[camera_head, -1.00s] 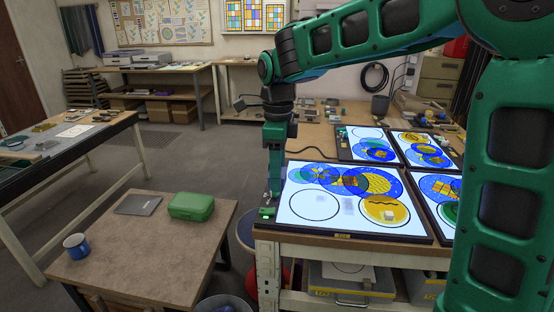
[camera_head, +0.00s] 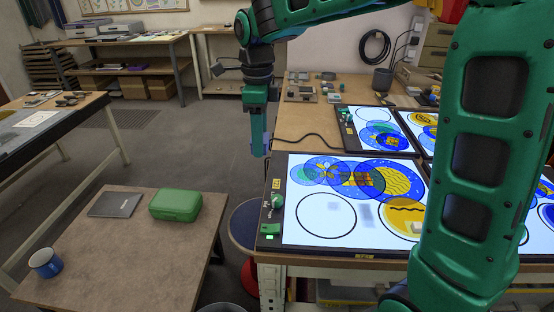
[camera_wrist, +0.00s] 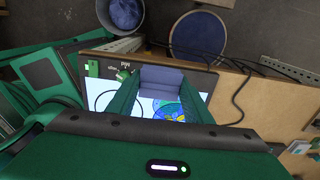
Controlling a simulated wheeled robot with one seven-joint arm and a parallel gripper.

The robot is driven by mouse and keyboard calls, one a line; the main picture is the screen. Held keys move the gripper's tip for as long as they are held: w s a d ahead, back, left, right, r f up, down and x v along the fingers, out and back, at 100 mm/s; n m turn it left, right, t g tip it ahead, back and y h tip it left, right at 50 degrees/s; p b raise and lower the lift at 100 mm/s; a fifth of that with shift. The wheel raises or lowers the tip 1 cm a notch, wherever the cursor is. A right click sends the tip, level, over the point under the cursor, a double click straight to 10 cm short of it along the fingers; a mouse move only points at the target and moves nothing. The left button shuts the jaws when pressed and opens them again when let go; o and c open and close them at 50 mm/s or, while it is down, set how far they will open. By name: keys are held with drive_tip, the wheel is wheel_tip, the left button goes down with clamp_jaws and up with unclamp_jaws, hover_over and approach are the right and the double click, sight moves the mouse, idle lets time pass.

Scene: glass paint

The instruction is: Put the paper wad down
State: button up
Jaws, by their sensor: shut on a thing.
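My gripper (camera_head: 259,143) hangs pointing down above the left rear edge of the nearest light panel (camera_head: 307,238). In the wrist view my gripper (camera_wrist: 162,80) is shut on a blocky grey-blue thing, which I take to be the paper wad (camera_wrist: 162,75). The wad sits between the two green fingers, clear of the panel below it. In the head view only a bluish sliver shows at the fingers, and the fingers hide the rest.
A small pale block (camera_head: 417,228) sits on the panel's yellow circle, partly behind my arm. A low table (camera_head: 120,262) holds a green case (camera_head: 176,205), a grey folder (camera_head: 115,204) and a blue mug (camera_head: 45,264). A blue-topped stool (camera_head: 243,224) stands between them.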

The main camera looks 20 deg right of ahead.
hover_over(279, 159)
wheel_tip(279, 159, down, 7)
drive_tip(key=shift+s+f, duration=0.1)
drive_tip(key=shift+f, duration=1.9)
drive_tip(key=o, duration=1.2)
drive_tip(key=shift+f, duration=0.1)
